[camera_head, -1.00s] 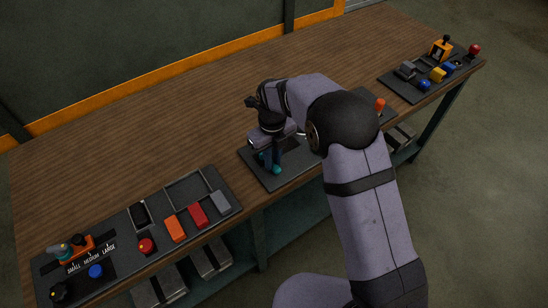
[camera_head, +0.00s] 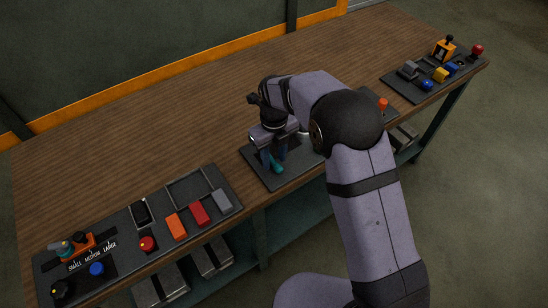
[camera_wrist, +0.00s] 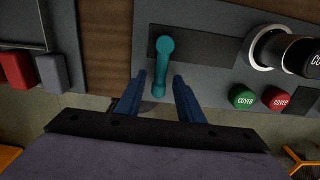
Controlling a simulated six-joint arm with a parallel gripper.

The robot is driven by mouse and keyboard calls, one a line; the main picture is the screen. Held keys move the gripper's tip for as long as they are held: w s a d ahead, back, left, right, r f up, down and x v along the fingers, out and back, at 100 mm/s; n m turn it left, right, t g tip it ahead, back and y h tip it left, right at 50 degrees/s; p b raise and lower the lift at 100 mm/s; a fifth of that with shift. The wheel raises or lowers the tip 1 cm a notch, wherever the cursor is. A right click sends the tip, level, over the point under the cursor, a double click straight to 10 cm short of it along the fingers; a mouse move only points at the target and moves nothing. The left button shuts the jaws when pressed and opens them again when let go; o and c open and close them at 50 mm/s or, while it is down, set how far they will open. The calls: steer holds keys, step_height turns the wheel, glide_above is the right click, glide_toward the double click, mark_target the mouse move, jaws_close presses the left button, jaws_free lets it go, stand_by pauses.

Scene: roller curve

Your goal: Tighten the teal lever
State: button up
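The teal lever (camera_wrist: 161,66) sits on a dark strip of a grey panel in the wrist view, its arm pointing toward my gripper. It also shows in the head view (camera_head: 278,168), partly hidden by my gripper. My gripper (camera_wrist: 160,78) has its two blue fingers apart, one on each side of the lever's lower end. Gaps show between the lever and both fingers. In the head view my gripper (camera_head: 273,162) is over the middle panel.
A panel with coloured blocks (camera_head: 145,215) lies to the left, another (camera_head: 410,88) at the far right. The table's back is clear.

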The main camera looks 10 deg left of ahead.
mark_target(278, 163)
steer(key=shift+r+b, duration=0.9)
steer(key=shift+r, duration=2.5)
steer(key=shift+s+d+n, duration=0.1)
steer(key=shift+d+n, duration=0.3)
steer(key=shift+d, duration=0.15)
steer(key=s+d+f+n, duration=0.2)
steer(key=s+d+n, duration=1.8)
steer(key=d+n, duration=0.4)
steer(key=shift+s+d+f+n, duration=0.2)
steer(key=shift+f+n, duration=0.15)
steer(key=shift+n, duration=0.85)
